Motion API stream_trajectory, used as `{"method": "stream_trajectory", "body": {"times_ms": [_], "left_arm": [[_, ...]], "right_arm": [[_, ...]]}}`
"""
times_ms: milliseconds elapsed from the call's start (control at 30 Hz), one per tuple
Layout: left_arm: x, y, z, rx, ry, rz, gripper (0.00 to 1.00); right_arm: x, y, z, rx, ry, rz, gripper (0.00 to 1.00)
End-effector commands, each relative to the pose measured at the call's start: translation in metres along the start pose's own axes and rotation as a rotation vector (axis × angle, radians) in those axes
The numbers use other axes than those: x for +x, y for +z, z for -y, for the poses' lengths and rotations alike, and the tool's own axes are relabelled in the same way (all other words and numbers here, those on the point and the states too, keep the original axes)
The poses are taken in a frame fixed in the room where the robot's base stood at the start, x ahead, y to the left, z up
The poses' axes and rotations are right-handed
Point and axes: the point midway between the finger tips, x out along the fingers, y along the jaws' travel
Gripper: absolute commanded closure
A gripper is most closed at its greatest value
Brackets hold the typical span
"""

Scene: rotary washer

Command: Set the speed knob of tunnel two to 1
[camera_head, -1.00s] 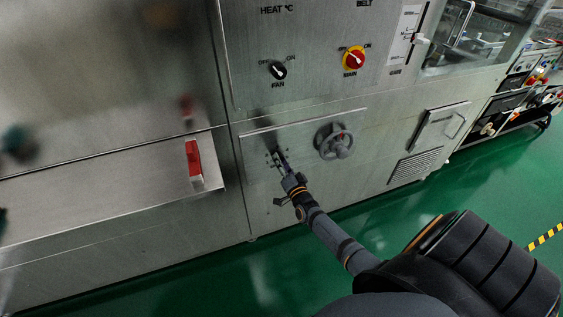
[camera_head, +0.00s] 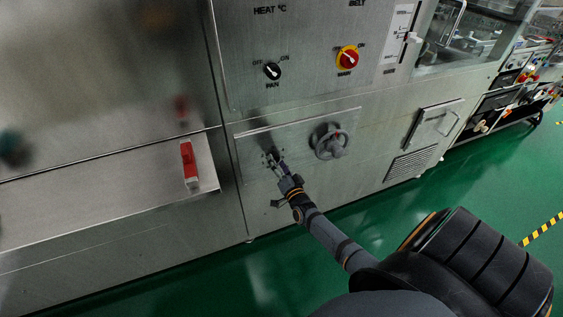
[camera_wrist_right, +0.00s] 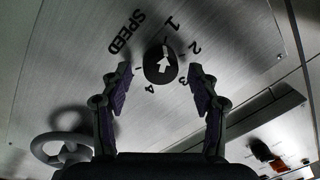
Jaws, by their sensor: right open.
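The speed knob (camera_wrist_right: 160,65) is black and round with a white arrow, beside the word SPEED and the numbers 1 to 4. In the right wrist view its arrow points up the picture, roughly toward the 1. My right gripper (camera_wrist_right: 160,85) is open, with one finger on each side of the knob and visible gaps to it. In the head view my right gripper (camera_head: 274,160) is at the lower steel panel and largely covers the knob there. My left gripper is not in view.
A handwheel (camera_head: 330,141) sits on the panel just right of my right gripper. Above are a black fan switch (camera_head: 272,71) and a red and yellow main switch (camera_head: 347,58). A red-handled latch (camera_head: 189,163) is to the left. The green floor (camera_head: 250,285) in front is clear.

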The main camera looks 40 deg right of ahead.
Motion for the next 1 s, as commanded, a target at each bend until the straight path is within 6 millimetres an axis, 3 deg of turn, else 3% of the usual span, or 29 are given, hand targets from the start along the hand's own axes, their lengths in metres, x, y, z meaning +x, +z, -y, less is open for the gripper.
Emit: {"method": "stream_trajectory", "body": {"times_ms": [300,500,1000], "left_arm": [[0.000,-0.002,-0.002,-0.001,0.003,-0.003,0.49],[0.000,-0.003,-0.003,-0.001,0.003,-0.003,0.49],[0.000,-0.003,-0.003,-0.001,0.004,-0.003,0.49]], "right_arm": [[-0.074,0.001,-0.002,-0.001,0.004,0.005,0.39],[-0.107,0.001,-0.001,-0.002,0.003,0.004,0.39],[-0.115,0.001,-0.001,-0.001,0.002,0.002,0.39]]}}
